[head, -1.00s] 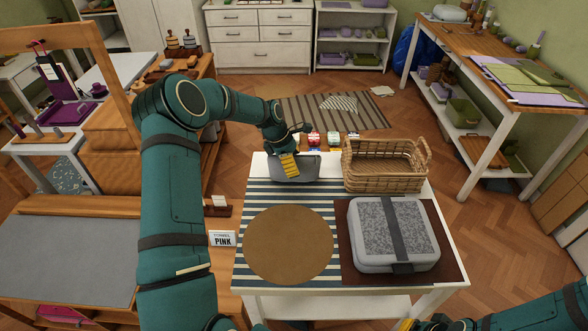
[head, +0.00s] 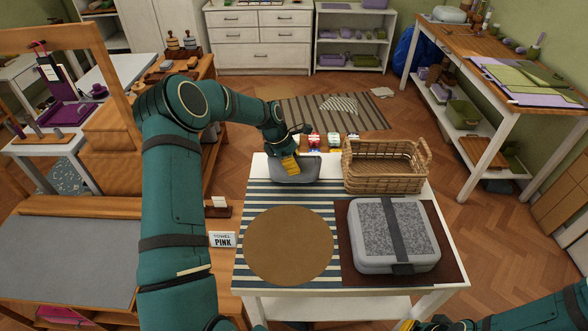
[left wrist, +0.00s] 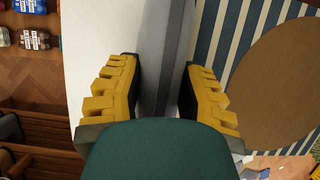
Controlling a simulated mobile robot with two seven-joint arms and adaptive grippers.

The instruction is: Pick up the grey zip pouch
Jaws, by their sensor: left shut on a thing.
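The grey zip pouch (head: 306,171) is at the back left of the white table, at the far end of the striped runner. My left gripper (head: 291,165) is over it with yellow fingers pointing down. In the left wrist view the grey pouch (left wrist: 166,50) stands between the two yellow fingers (left wrist: 160,92), which are shut on it from both sides. Whether the pouch is clear of the tabletop I cannot tell. Only a small part of my right gripper (head: 420,325) shows at the bottom edge of the head view, and its jaws cannot be made out.
A wicker basket (head: 385,183) stands just right of the pouch. A grey strapped case (head: 372,230) lies on a dark mat (head: 447,270) at the front right. A round brown mat (head: 288,244) lies on the striped runner (head: 240,268). Small colourful items (head: 314,140) sit behind the table.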

